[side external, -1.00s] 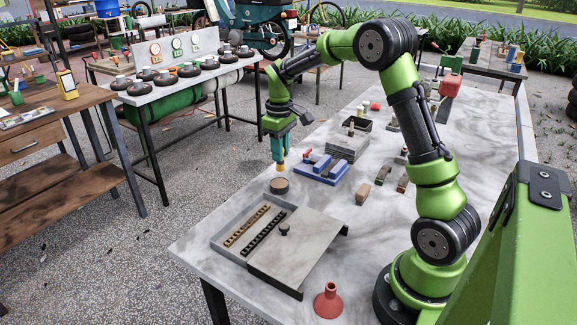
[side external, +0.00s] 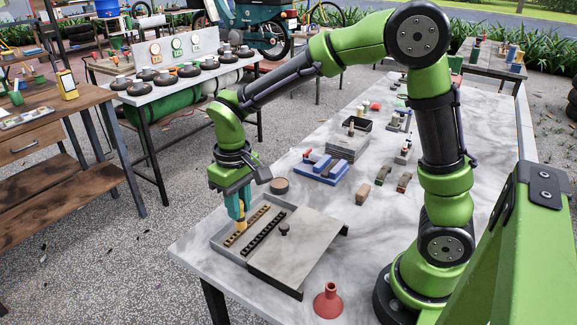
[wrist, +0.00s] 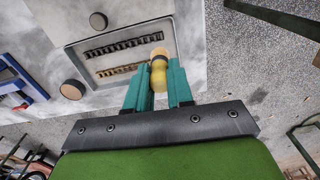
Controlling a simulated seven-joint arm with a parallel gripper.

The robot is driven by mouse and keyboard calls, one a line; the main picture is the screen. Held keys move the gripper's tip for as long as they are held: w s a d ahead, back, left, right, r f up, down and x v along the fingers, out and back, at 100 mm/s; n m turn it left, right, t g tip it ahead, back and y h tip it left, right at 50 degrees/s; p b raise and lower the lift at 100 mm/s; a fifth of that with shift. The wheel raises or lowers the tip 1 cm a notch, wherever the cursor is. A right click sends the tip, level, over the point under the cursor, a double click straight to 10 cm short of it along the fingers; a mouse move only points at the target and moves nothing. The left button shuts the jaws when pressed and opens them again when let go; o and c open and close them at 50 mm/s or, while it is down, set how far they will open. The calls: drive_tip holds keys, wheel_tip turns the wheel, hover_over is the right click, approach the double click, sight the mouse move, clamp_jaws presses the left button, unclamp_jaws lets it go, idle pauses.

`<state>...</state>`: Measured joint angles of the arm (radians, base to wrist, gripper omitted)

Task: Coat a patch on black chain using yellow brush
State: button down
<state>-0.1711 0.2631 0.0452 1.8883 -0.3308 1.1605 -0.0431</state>
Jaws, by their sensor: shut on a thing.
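My gripper (side external: 238,212) is shut on the yellow brush (wrist: 158,74), which points down between the teal fingers. It is over the left part of the shallow grey tray (side external: 220,243). The brush is at the brass chain's side of the tray, apart from the black chain. I cannot tell whether its tip touches anything.
A round tan-topped pot (side external: 279,186) stands just behind the tray. A blue holder (side external: 322,172) and wooden blocks stand farther back. A red funnel-shaped piece (side external: 327,301) stands at the front.

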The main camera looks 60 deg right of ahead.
sight(240, 224)
drive_tip(key=shift+f, duration=3.5)
drive_tip(key=shift+d+f, duration=0.1)
drive_tip(key=shift+f, duration=0.15)
drive_tip(key=shift+d+r, duration=0.2)
drive_tip(key=shift+d, duration=0.85)
drive_tip(key=shift+d+r, duration=0.2)
drive_tip(key=shift+d, duration=0.8)
drive_tip(key=shift+d+r, duration=0.2)
drive_tip(key=shift+d, duration=5.7)
drive_tip(key=shift+a, duration=8)
drive_tip(key=shift+a+r, duration=0.1)
drive_tip(key=shift+r, duration=0.15)
drive_tip(key=shift+f, duration=0.1)
drive_tip(key=shift+r, duration=3.1)
drive_tip(key=shift+f, duration=0.15)
